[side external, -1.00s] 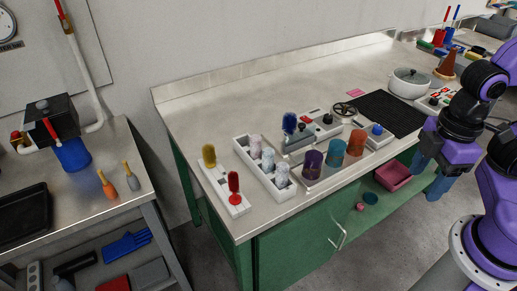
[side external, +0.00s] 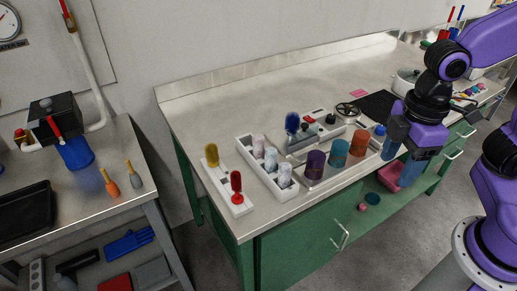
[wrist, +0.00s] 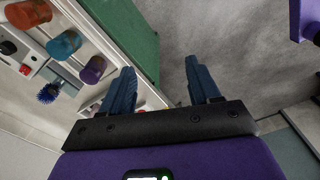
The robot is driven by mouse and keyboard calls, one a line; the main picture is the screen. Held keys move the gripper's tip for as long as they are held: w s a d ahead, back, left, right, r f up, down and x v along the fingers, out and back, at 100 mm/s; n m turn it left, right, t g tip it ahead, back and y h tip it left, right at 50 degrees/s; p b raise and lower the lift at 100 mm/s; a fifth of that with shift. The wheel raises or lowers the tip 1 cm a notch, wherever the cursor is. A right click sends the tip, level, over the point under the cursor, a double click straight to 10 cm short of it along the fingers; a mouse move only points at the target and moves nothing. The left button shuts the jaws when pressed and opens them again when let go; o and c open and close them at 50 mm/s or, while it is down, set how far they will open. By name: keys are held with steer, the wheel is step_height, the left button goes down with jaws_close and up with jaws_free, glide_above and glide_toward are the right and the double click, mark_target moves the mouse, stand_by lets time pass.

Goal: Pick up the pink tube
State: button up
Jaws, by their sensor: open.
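A white rack (side external: 247,158) on the steel bench holds three pale, clear tubes. The far one (side external: 260,146) looks faintly pinkish and is the likeliest pink tube; the middle (side external: 270,158) and near (side external: 284,175) ones look whitish-blue. They stand upright. My gripper (side external: 402,163) has blue fingers, is open and empty, and hangs at the bench's front edge, well right of the rack and just right of the orange cup. In the wrist view the fingers (wrist: 160,66) are apart with only floor and green cabinet between them; no pink tube can be made out there.
Purple (side external: 315,164), teal (side external: 338,153) and orange (side external: 361,143) cups stand between rack and gripper. A blue brush (side external: 292,123) stands behind them. A pink bin (side external: 386,178) sits below.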

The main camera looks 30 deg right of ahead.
steer(key=w+a+r+n, duration=0.1)
steer(key=w+a, duration=0.3)
steer(key=w, duration=0.5)
steer(key=w+a+r+n, duration=0.1)
steer(key=w+a, duration=0.4)
steer(key=w, duration=0.3)
steer(key=n, duration=0.3)
glide_above(258, 137)
steer(key=f, duration=1.3)
steer(key=shift+s+d+f, duration=0.15)
steer(key=shift+s, duration=0.15)
steer(key=shift+w+f, duration=0.15)
steer(key=shift+f, duration=1.15)
steer(key=shift+w+f, duration=0.15)
steer(key=shift+f, duration=1.1)
steer(key=c, duration=1.1)
